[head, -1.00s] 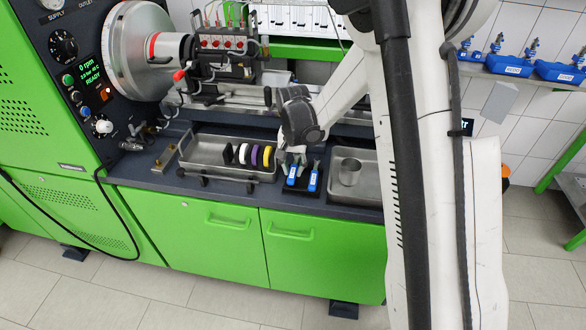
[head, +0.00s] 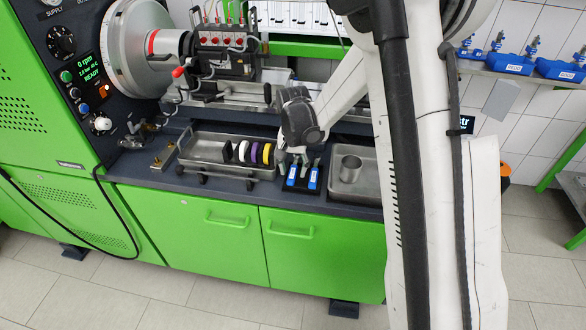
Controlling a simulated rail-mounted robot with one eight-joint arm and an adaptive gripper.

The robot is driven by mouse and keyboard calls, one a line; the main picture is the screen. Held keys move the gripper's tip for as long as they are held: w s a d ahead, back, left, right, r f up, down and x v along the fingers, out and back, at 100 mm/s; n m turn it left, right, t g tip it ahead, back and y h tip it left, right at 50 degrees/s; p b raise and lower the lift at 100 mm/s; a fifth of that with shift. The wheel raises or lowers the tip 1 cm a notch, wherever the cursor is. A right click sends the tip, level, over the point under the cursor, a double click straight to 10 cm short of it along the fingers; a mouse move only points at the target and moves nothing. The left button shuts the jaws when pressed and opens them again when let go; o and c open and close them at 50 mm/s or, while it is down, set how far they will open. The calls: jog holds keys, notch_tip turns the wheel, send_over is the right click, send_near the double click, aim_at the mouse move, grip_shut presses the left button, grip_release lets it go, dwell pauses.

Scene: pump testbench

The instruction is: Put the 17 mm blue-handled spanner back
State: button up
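Two blue-handled spanners with pale labels stand side by side at a small black holder (head: 300,188) on the bench: a left one (head: 292,174) and a right one (head: 313,179). Their sizes are too small to read. My gripper (head: 293,161) points down just above and behind the holder, with its fingers close to the upper ends of the spanners. The fingers are small and partly merge with the spanner ends, so I cannot tell whether they grip one or are open.
A metal tray (head: 207,168) with black, white, purple and yellow rings is left of the holder. Another metal tray (head: 367,191) with a metal cup (head: 350,169) is close on the right. The pump fixture (head: 222,60) stands behind. My arm hides the bench farther right.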

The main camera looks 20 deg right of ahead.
aim_at(293, 170)
jog(key=shift+r, duration=0.1)
jog(key=shift+r+p, duration=0.5)
jog(key=shift+p, duration=0.15)
notch_tip(293, 170, up, 11)
jog(key=s+r+n+t, duration=0.2)
jog(key=s+r+t, duration=0.1)
jog(key=s+r, duration=0.95)
jog(key=s+d+n+t, duration=0.1)
jog(key=s+n+t, duration=0.2)
jog(key=s, duration=1.2)
jog(key=shift+f+t, duration=0.2)
jog(key=shift+t, duration=0.4)
jog(key=shift+d, duration=0.1)
jog(key=shift+f+b, duration=0.4)
jog(key=shift+b, duration=0.05)
